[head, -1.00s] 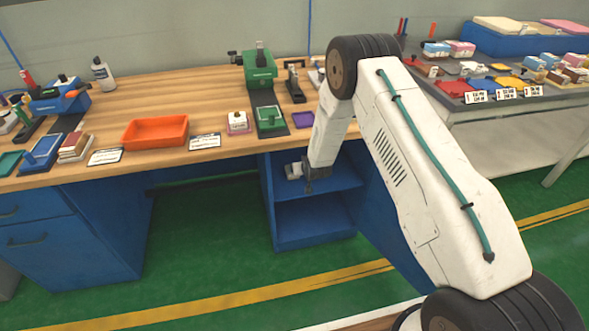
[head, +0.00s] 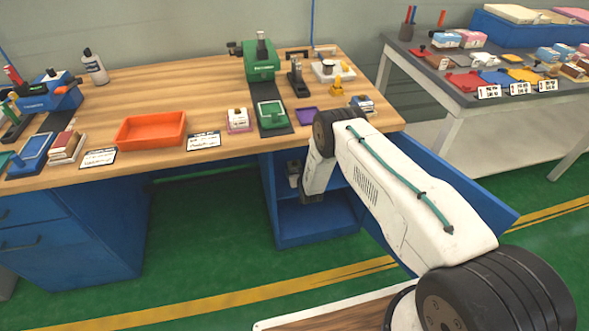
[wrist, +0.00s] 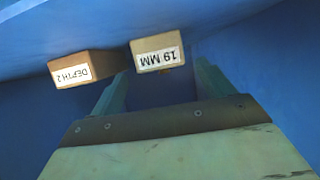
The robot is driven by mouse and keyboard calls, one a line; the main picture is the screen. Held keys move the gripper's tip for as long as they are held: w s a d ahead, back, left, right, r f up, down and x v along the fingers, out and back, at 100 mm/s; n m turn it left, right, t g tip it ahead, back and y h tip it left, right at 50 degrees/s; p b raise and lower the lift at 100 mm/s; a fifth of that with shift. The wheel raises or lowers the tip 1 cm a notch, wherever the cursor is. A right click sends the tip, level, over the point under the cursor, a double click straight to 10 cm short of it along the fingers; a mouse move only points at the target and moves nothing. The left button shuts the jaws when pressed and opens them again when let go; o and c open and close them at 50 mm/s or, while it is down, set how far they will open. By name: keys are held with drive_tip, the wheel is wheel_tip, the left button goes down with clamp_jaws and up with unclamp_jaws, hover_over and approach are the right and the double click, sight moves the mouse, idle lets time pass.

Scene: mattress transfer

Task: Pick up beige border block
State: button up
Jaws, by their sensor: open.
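Two small labelled blocks sit inside a blue compartment in the wrist view. A beige block marked 19 MM (wrist: 157,53) is in the middle, just beyond my open gripper (wrist: 160,86) and roughly in line with the gap between its fingers. A browner block marked DEPTH 2 (wrist: 88,68) is to its left, outside the left finger. Both labels appear upside down. Neither block names a border, so I cannot tell for certain which is the border block. In the head view my arm reaches down to the open blue cabinet, and neither block can be made out.
The blue cabinet (head: 318,222) has a shelf and side walls close around my gripper; its open door (head: 455,190) is at the right. The wooden workbench (head: 185,90) above holds an orange tray (head: 150,130) and a green press (head: 259,62). A grey table (head: 440,80) stands right.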

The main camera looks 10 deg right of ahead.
sight(295, 168)
drive_tip(key=shift+x, duration=1.25)
drive_tip(key=shift+a, duration=0.1)
drive_tip(key=c, duration=1.1)
drive_tip(key=shift+r, duration=0.15)
